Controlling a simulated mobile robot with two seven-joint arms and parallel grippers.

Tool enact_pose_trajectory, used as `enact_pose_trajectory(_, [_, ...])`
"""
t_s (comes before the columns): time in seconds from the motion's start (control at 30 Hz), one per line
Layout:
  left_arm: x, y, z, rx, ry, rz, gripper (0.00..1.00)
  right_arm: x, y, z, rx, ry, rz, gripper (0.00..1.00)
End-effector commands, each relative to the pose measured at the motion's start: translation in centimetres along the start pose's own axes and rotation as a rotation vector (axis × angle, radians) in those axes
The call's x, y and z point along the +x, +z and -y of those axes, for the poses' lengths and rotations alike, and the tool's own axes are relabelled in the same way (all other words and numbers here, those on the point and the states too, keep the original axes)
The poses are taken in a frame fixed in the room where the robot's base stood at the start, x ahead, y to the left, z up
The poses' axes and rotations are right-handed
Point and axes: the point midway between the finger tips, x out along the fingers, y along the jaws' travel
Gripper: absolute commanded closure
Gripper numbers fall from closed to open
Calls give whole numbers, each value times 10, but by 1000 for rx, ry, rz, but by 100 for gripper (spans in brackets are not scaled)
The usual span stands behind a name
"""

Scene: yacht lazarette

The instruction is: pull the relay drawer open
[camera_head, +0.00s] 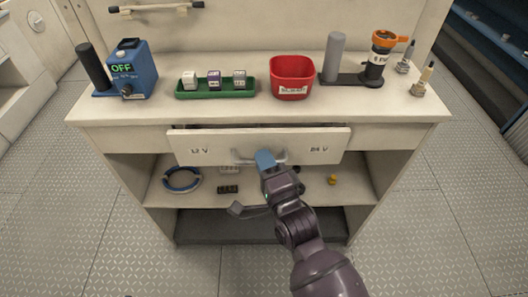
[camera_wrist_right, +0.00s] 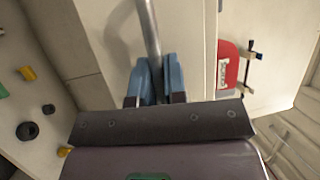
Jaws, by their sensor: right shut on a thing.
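My right gripper (camera_head: 265,160) is shut on this handle. In the right wrist view, the blue fingertips (camera_wrist_right: 154,80) close around the handle bar (camera_wrist_right: 149,28). The drawer's inside is hidden. My left gripper is not in view.
On the benchtop stand a blue box reading "OFF" (camera_head: 136,70), a green tray (camera_head: 216,95) with small relays, a red bin (camera_head: 292,77) and a grey cylinder (camera_head: 335,57). The shelf below holds a blue ring (camera_head: 182,180) and small parts. Floor is clear either side.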

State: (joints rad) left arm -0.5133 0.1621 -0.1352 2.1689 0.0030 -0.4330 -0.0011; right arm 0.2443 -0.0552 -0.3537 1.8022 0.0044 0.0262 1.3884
Motion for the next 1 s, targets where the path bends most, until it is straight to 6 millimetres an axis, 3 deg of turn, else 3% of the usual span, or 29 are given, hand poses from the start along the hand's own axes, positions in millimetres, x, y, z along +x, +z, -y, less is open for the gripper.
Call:
enact_pose_trajectory(0.2, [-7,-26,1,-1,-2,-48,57,-43,17,14,-2,-2,0,100])
enact_pose_trajectory(0.6, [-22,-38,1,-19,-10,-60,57,-126,52,29,-1,0,2,100])
enact_pose_trajectory(0.8, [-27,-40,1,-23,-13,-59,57,-153,63,33,-1,1,1,100])
enact_pose_trajectory(1.0, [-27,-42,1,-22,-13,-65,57,-166,69,34,0,1,2,100])
